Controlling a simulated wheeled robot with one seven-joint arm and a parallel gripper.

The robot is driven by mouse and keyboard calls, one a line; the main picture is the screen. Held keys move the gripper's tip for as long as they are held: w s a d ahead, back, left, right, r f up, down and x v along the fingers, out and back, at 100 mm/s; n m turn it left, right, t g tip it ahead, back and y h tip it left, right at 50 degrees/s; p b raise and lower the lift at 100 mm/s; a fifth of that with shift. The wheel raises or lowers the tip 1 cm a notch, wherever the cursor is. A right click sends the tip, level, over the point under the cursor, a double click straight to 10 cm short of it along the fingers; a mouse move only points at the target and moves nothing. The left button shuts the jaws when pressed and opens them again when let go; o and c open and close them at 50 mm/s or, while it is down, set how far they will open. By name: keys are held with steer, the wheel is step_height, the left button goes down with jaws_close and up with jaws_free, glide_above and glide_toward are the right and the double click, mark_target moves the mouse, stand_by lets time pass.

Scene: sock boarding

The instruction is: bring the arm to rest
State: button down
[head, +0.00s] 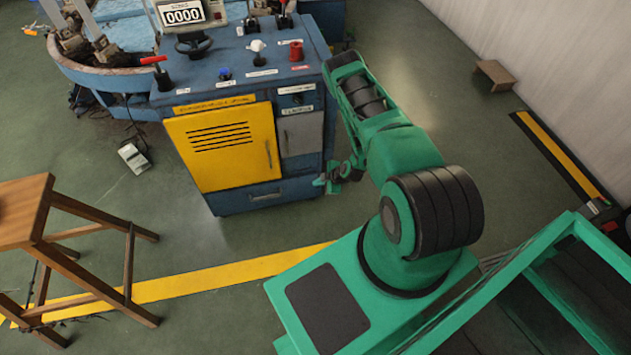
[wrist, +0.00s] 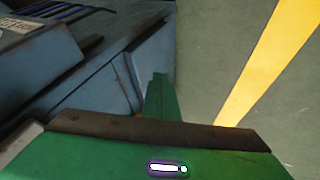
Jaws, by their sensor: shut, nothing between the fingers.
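My gripper (head: 322,184) is shut and empty. In the head view it hangs low beside the lower right side of the blue control cabinet (head: 222,199), small and partly hard to make out. My green arm is folded, reaching up to the cabinet's right side and back down. In the wrist view my shut gripper (wrist: 160,77) points away from the camera, with the cabinet's blue side (wrist: 95,85) to its left. I cannot tell whether the gripper touches the cabinet.
A wooden stool (head: 25,210) stands at left. A yellow floor stripe (head: 200,280) crosses in front. A small brown block (head: 495,75) lies at right.

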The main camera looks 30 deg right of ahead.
steer(key=v, duration=0.8)
steer(key=shift+r, duration=0.2)
steer(key=shift+s, duration=0.1)
steer(key=w+d+r+m+g, duration=0.1)
steer(key=w+r, duration=0.1)
steer(key=r, duration=0.7)
steer(key=w+r+m+g, duration=0.1)
steer(key=w+r, duration=0.2)
steer(key=r, duration=0.6)
steer(key=s+r+m+g+h, duration=0.1)
steer(key=s+r+m, duration=0.15)
steer(key=r, duration=0.65)
steer(key=s+r+m+g, duration=0.1)
steer(key=s+r+m, duration=0.15)
steer(key=r, duration=0.65)
steer(key=s+r+m+g+h, duration=0.15)
steer(key=s+r+m, duration=0.35)
steer(key=s+r, duration=0.9)
steer(key=s+a+r+m+g, duration=0.1)
steer(key=s+a+r+m, duration=0.1)
steer(key=s, duration=0.6)
steer(key=s+a+r+m, duration=0.2)
steer(key=s+r+m, duration=0.3)
steer(key=s+r, duration=0.2)
steer(key=shift+s+a+m+g, duration=0.3)
steer(key=shift+s+g, duration=0.05)
steer(key=shift+s, duration=0.35)
